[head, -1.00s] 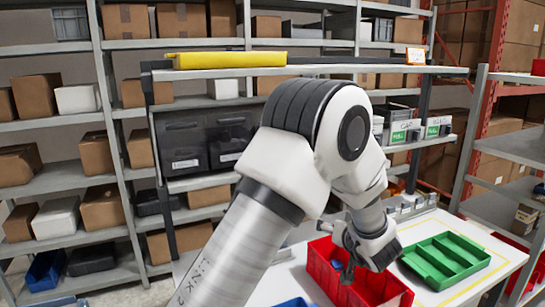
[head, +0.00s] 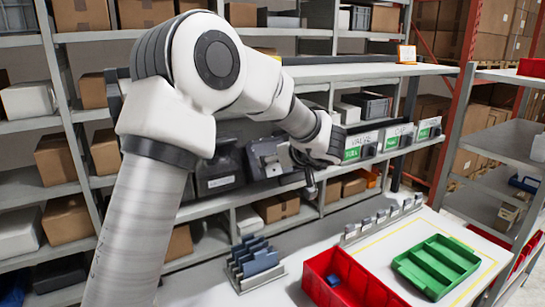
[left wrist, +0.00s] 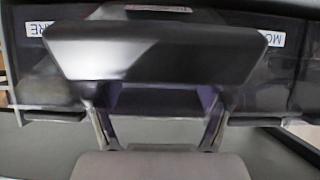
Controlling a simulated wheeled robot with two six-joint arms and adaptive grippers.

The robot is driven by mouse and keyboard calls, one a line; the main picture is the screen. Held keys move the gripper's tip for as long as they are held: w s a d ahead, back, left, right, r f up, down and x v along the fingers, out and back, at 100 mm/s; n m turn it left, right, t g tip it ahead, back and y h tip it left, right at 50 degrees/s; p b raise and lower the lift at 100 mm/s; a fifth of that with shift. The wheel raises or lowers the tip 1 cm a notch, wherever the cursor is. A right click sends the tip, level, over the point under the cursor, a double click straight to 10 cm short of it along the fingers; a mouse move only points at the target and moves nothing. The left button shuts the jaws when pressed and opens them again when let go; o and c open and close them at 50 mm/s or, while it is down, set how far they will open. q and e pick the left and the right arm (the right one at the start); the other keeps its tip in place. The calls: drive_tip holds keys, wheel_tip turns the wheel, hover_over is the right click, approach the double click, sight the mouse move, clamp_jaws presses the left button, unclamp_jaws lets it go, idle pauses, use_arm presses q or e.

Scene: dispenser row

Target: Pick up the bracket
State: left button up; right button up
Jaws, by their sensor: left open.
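No part can be made out for certain as the bracket. My left gripper (head: 303,172) is in front of the dispenser row, beside a grey bin (head: 266,157) on the shelf below the white top board. In the left wrist view its two fingers (left wrist: 155,105) are spread apart, with a dark opening between them and nothing seen held. A blurred dark panel (left wrist: 150,52) fills the upper part of that view. A small blue piece (head: 333,280) lies in the red bin (head: 352,272). My right gripper is not in view.
White-labelled dispensers (head: 361,146) stand to the right of my gripper, dark bins (head: 219,175) to its left. A green divided tray (head: 437,264) lies on the white table (head: 397,243). A rack of blue-grey plates (head: 254,260) stands left of the red bin.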

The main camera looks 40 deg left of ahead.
use_arm(q)
drive_tip(key=shift+w+a+f, duration=0.45)
drive_tip(key=shift+a+f, duration=0.1)
drive_tip(key=shift+a, duration=0.15)
drive_tip(key=shift+d+r, duration=0.1)
drive_tip(key=shift+d, duration=0.15)
drive_tip(key=c, duration=0.6)
drive_tip(key=shift+s+d+r, duration=0.2)
drive_tip(key=shift+d, duration=0.05)
drive_tip(key=c, duration=0.7)
drive_tip(key=shift+a, duration=0.2)
